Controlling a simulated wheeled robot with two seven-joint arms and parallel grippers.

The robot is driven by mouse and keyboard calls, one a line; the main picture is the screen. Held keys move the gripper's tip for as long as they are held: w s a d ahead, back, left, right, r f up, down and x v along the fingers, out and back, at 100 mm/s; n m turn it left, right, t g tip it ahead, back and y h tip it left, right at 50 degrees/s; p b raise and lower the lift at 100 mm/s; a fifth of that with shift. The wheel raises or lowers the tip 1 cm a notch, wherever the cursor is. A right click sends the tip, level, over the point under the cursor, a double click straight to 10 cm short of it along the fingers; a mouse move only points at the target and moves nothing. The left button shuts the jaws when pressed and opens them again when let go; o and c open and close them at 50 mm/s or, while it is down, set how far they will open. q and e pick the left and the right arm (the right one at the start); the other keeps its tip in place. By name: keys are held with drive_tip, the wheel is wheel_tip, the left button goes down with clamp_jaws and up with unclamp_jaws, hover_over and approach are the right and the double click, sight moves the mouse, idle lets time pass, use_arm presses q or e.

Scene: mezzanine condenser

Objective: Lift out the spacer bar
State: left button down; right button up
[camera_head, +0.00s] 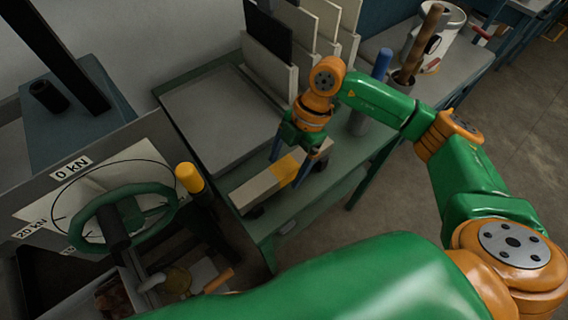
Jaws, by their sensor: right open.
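The spacer bar (258,190) is a long pale grey bar with a yellow band around its middle. It lies on the green bench near its front edge. My right gripper (288,166) is over the bar at the yellow band, pointing down, with its blue fingers apart. One finger is on the far side of the band and the other is near its right side. I cannot tell whether the fingers touch the bar. The right end of the bar is partly hidden by the gripper. My left gripper is not in view.
A green handwheel (122,217) and a yellow-capped post (190,178) stand left of the bar. Upright pale panels (270,68) stand behind my right gripper. A blue-topped cylinder (382,64) and a white bucket (440,35) are at the back right. A flat grey plate (215,115) lies behind the bar.

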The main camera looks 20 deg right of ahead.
drive_tip(key=shift+a+f, duration=0.2)
drive_tip(key=shift+f, duration=0.3)
drive_tip(key=shift+w+f, duration=0.15)
drive_tip(key=shift+f, duration=0.1)
clamp_jaws()
drive_tip(key=shift+r, duration=0.1)
